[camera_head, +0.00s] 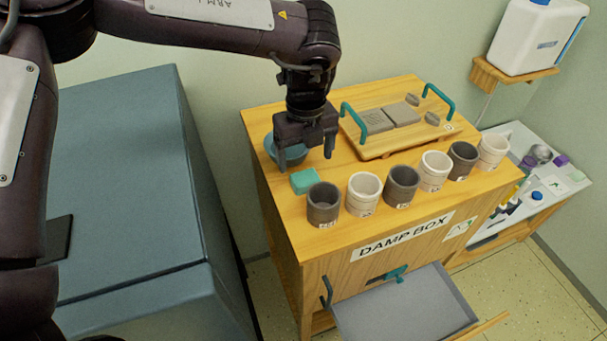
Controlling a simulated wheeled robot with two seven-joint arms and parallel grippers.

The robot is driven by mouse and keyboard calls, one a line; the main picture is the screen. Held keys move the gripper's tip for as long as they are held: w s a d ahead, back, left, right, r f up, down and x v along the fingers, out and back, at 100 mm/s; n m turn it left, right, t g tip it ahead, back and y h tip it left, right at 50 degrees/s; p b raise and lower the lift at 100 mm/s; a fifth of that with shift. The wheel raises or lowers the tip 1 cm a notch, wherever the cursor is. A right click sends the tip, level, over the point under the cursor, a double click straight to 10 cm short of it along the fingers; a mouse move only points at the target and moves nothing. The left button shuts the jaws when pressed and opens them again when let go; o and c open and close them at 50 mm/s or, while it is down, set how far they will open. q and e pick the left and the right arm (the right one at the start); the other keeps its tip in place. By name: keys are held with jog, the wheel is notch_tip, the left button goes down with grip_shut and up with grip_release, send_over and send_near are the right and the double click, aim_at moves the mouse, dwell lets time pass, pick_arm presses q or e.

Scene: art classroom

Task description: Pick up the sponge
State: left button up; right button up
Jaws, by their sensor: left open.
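The sponge is most likely the small teal block (305,181), lying on the wooden top of the damp box (290,217), near its left side. My left gripper (306,163) points down from above, open, with its two fingers apart. In the picture its fingertips are just above and behind the teal block; I cannot tell the exact height gap. Nothing shows between the fingers. A blue-grey bowl (271,148) sits behind the gripper and is partly hidden by it. My right gripper is not in view.
A row of dark and white cups (364,194) stands along the front edge, the nearest dark cup (323,205) close to the block. A wooden tray (375,149) with teal handles lies behind. An open drawer (405,312) juts out below. A blue-grey cabinet (130,180) stands left.

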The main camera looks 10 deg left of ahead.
aim_at(305, 177)
pick_arm(q)
jog(key=shift+s+d+f+p, duration=0.1)
jog(key=shift+s+f+p, duration=0.1)
jog(key=shift+f+p, duration=0.3)
jog(key=shift+s+f+p, duration=0.15)
jog(key=shift+f+p, duration=0.2)
jog(key=shift+f, duration=0.15)
jog(key=f, duration=0.2)
jog(key=shift+w+a+f+p, duration=0.2)
jog(key=shift+w+f+p, duration=0.1)
jog(key=shift+f+p, duration=0.1)
jog(key=shift+f, duration=0.4)
jog(key=shift+d, duration=0.1)
jog(key=shift+s+r, duration=0.1)
jog(key=shift+c, duration=0.3)
jog(key=c, duration=0.7)
jog(key=shift+c, duration=1.4)
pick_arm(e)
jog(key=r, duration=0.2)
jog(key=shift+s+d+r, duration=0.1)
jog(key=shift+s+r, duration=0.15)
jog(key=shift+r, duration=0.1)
